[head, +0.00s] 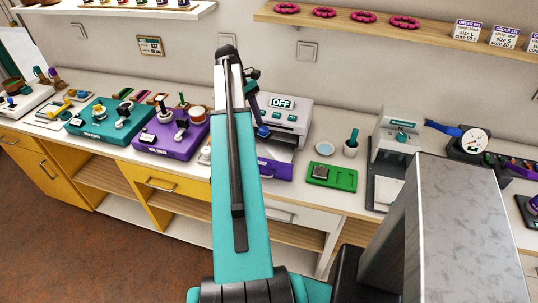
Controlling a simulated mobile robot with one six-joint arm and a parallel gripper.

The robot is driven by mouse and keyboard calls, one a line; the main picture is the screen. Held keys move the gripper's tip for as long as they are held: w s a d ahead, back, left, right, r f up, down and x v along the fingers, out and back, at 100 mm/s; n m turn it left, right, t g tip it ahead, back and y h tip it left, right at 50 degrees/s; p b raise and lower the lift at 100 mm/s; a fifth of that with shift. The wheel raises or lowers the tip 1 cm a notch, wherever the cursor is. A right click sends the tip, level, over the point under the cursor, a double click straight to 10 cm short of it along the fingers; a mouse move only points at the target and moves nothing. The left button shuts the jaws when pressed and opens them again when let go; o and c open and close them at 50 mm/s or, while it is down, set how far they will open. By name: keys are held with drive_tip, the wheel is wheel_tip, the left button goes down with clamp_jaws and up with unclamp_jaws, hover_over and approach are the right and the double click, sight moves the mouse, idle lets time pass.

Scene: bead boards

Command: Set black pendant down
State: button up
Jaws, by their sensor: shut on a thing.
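My arm rises through the middle of the head view, and its teal link covers part of the counter. A dark part of my arm shows just right of its upper end, but my gripper's fingers are hidden behind the link. I cannot make out a black pendant.
On the counter (308,196), a teal board (88,133) and a purple board (165,148) stand left of my arm. A grey-purple machine marked OFF (290,118) is partly behind it.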

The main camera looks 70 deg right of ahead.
drive_tip(key=shift+s+d, duration=0.2)
drive_tip(key=shift+s, duration=0.35)
drive_tip(key=shift+s+d, duration=0.15)
drive_tip(key=shift+s, duration=0.35)
drive_tip(key=shift+f, duration=0.15)
drive_tip(key=p, duration=0.1)
hover_over(263, 153)
drive_tip(key=w, duration=0.1)
drive_tip(key=shift+w+d+f, duration=0.1)
drive_tip(key=shift+f, duration=1.4)
drive_tip(key=shift+w+d+f, duration=0.1)
drive_tip(key=shift+f, duration=1.4)
drive_tip(key=shift+f+p, duration=0.65)
drive_tip(key=shift+f, duration=1.25)
drive_tip(key=shift+f, duration=0.1)
drive_tip(key=o, duration=1.1)
drive_tip(key=shift+c, duration=0.2)
